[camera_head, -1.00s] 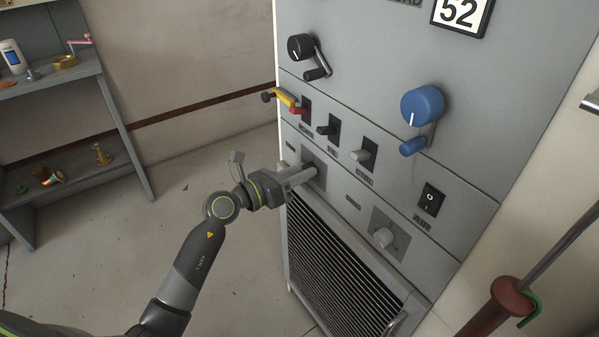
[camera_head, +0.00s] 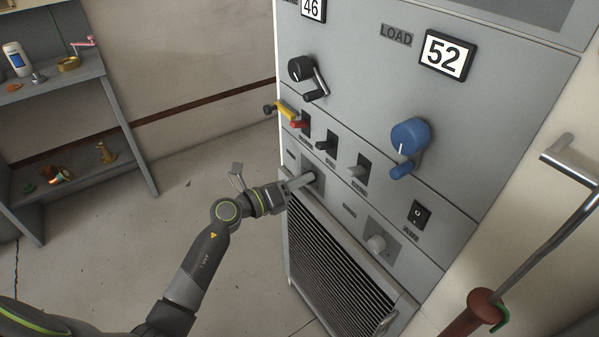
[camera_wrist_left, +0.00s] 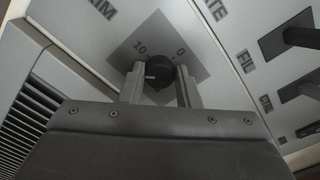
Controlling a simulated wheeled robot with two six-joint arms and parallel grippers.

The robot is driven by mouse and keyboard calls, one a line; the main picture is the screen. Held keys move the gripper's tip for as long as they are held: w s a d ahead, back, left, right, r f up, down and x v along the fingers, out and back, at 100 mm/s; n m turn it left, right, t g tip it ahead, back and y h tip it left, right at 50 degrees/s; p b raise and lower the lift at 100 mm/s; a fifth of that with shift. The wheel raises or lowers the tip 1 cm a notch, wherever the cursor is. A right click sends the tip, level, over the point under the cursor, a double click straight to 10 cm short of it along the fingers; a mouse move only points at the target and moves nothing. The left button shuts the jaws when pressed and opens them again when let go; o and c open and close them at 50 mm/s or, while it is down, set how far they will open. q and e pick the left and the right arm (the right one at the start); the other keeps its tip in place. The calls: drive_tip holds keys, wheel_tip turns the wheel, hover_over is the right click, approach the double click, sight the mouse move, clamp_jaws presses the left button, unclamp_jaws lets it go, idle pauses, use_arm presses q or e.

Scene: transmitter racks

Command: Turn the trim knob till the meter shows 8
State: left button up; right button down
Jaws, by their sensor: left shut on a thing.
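The trim knob (camera_wrist_left: 158,72) is a dark round knob with a pale pointer line, in the left wrist view. It sits on a grey diamond-shaped plate (camera_wrist_left: 178,42) marked 10 and 0, with partly cut-off lettering ending in "RIM" beside it. My left gripper (camera_wrist_left: 160,84) is shut on the knob, one finger on each side. In the head view my left gripper (camera_head: 306,181) reaches the lower left of the rack front and hides the knob. Number displays show 46 (camera_head: 313,8) and 52 (camera_head: 446,55), the latter labelled LOAD. No display reading 8 is in view. My right gripper is not in view.
A vent grille (camera_head: 335,265) lies below. Shelves (camera_head: 75,92) stand left; open floor lies between.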

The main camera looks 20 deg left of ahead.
use_arm(q)
drive_tip(key=shift+n+p, duration=0.45)
drive_tip(key=shift+n, duration=0.15)
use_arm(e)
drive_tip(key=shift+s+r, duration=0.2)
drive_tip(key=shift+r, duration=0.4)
use_arm(q)
drive_tip(key=o, duration=1)
drive_tip(key=shift+c, duration=0.2)
drive_tip(key=b+v, duration=0.3)
drive_tip(key=v, duration=1.4)
drive_tip(key=shift+a, duration=0.2)
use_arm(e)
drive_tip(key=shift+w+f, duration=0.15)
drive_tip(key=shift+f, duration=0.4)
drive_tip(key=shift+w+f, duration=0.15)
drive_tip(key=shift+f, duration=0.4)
